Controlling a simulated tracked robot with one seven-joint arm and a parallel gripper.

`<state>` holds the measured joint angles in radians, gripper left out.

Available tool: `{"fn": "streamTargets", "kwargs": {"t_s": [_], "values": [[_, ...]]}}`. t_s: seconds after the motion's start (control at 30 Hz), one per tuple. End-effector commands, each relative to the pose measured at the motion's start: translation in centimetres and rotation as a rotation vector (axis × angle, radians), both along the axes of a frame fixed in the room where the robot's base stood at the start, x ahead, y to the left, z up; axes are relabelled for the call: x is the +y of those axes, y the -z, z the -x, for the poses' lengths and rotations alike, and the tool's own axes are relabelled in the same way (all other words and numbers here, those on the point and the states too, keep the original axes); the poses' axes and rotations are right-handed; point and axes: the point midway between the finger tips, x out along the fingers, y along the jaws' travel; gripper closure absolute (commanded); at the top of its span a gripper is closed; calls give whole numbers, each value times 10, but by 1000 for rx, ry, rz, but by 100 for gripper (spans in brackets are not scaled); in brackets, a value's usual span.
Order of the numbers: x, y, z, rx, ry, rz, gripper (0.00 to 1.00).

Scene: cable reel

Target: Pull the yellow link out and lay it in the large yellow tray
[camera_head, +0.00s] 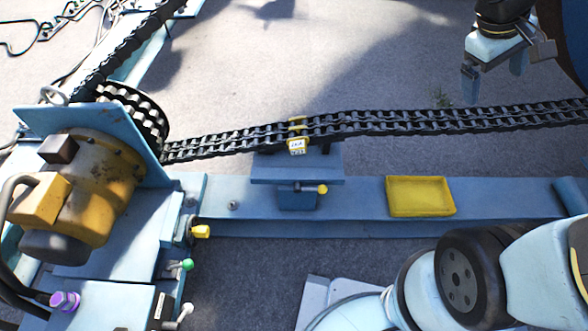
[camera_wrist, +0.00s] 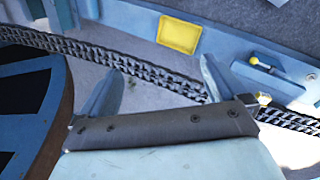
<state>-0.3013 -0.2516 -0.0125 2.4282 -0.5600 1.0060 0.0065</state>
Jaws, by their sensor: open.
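The yellow link (camera_head: 297,144) sits in the black chain (camera_head: 400,124), above a small blue stand in the middle of the head view. In the wrist view the yellow link (camera_wrist: 263,99) shows at the right, partly behind my gripper. The large yellow tray (camera_head: 421,197) lies on the blue beam, right of the link. It also shows in the wrist view (camera_wrist: 180,33), at the top, and looks empty. My gripper (camera_head: 494,84) is open and empty at the upper right of the head view, beyond the chain and well apart from the link. Its two fingers (camera_wrist: 163,88) show in the wrist view.
A yellow motor (camera_head: 90,190) and a toothed sprocket (camera_head: 140,118) stand at the left. A yellow-tipped handle (camera_head: 312,189) sticks out under the stand. The blue beam (camera_head: 365,205) has bare room around the tray. A large dark round reel side (camera_wrist: 30,115) is at the left of the wrist view.

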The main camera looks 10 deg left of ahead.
Motion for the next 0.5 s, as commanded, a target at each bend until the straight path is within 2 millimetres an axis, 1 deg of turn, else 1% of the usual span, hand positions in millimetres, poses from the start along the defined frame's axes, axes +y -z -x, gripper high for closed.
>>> {"fn": "streamTargets", "kwargs": {"t_s": [0.03,0.27,0.37,0.5], "values": [[5,9,-9,34,-46,48,2],[25,41,-48,143,-265,277,2],[38,56,-65,182,-367,377,2],[61,79,-87,229,-515,516,2]]}}
